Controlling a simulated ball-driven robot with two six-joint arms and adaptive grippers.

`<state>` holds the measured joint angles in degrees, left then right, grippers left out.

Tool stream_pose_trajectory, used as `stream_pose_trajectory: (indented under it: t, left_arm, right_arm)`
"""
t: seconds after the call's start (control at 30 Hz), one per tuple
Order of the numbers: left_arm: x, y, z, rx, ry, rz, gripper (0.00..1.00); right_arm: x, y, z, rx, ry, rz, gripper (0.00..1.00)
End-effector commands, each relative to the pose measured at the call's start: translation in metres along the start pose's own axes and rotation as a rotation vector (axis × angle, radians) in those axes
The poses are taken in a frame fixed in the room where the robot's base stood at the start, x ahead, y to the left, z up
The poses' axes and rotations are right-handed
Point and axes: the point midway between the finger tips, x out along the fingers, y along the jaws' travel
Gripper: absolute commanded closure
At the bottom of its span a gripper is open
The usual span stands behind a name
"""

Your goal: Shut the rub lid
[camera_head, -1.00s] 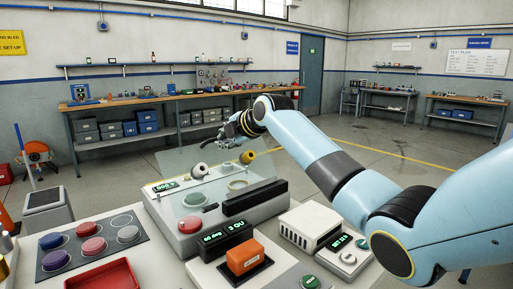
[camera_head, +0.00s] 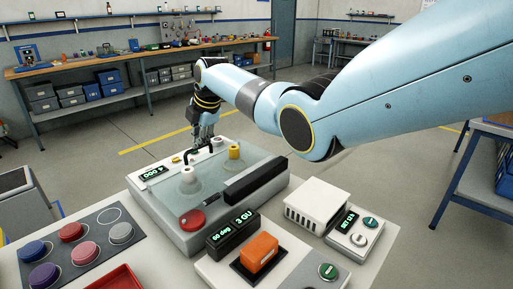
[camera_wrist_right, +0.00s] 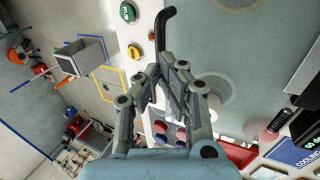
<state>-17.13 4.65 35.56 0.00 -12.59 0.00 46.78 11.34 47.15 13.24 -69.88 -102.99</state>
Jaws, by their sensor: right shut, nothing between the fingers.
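The rub lid (camera_head: 212,174) is a clear, faintly green panel on the grey rub machine (camera_head: 165,222). It lies low and near flat over the machine's top; whether its edge fully touches cannot be told. It fills much of the right wrist view (camera_wrist_right: 240,50). A black bent handle (camera_wrist_right: 164,34) shows at its edge there. My right gripper (camera_head: 205,142) is shut and empty at the lid's far edge, pointing down. In the wrist view its fingertips (camera_wrist_right: 166,72) are close to the handle; contact is unclear. My left gripper is not in view.
A black bar (camera_head: 256,181) and a red knob (camera_head: 191,220) are on the machine's near side. An orange block (camera_head: 261,251), a white vented box (camera_head: 317,208) and a mat with coloured discs (camera_head: 98,228) are on the bench.

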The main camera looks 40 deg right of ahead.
Motion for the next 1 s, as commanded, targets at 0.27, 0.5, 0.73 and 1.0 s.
stream_pose_trajectory:
  t: [0.27, 0.5, 0.73, 1.0]
  left_arm:
    - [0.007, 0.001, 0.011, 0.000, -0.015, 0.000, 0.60]
    - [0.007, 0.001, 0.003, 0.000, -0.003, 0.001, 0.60]
    - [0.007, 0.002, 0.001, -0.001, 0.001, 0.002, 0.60]
    - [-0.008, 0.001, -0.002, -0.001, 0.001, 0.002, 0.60]
  right_arm:
    - [0.011, -0.005, 0.000, 0.000, 0.000, 0.002, 1.00]
    - [0.013, -0.006, 0.000, 0.000, 0.000, 0.002, 1.00]
    - [0.013, -0.006, 0.000, 0.000, 0.000, 0.002, 1.00]
    - [-0.001, 0.001, -0.003, 0.002, -0.001, 0.003, 1.00]
